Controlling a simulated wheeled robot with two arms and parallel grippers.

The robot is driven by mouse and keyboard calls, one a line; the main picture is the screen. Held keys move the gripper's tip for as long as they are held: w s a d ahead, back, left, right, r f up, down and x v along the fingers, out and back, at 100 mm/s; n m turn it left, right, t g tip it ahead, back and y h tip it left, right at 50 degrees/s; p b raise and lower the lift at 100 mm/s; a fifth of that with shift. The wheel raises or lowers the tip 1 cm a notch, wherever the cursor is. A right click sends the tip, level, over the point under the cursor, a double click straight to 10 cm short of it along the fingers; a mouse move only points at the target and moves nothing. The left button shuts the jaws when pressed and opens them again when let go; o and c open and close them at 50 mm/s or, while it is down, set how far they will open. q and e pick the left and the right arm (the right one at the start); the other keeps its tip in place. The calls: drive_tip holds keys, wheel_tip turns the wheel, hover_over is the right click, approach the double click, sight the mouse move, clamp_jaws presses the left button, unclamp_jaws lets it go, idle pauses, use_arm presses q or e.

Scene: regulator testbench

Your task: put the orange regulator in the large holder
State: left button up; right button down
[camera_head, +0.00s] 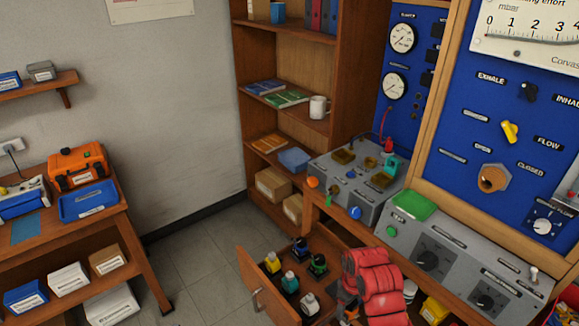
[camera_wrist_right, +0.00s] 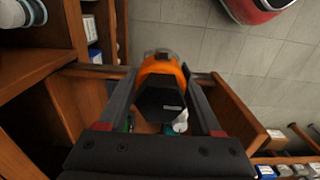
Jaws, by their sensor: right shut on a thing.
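In the right wrist view, the orange regulator (camera_wrist_right: 165,72), with a dark body, sits between the fingers of my right gripper (camera_wrist_right: 160,84). The gripper is shut on it, above the open drawer (camera_head: 262,288). In the head view, my red right arm covers part of the drawer, and I cannot make out the orange regulator there. The large holder is not clear to me: the grey bench unit (camera_head: 352,188) has several brass-coloured holders, and the blue wall panel (camera_head: 460,105) has a brown round port (camera_head: 493,178). My left gripper is not in view.
The drawer holds several regulators, including a yellow one (camera_head: 272,262), a teal one (camera_head: 290,282) and a white-topped one (camera_head: 309,303). A second grey unit (camera_head: 455,262) with knobs stands right of the first. A wooden shelf (camera_head: 285,90) stands behind. The floor left of the drawer is clear.

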drive_tip(key=shift+s+d+r, duration=0.15)
drive_tip(key=shift+s+r, duration=0.15)
drive_tip(key=shift+r, duration=0.35)
drive_tip(key=w+d+r+m, duration=0.3)
drive_tip(key=w+r+m, duration=0.1)
drive_tip(key=w+r, duration=0.75)
drive_tip(key=a+r+m, duration=0.1)
drive_tip(key=r, duration=0.6)
drive_tip(key=s+a+r+m, duration=0.1)
drive_tip(key=a+r+m, duration=0.1)
drive_tip(key=r, duration=0.6)
drive_tip(key=shift+s+m, duration=0.25)
drive_tip(key=shift+m, duration=0.05)
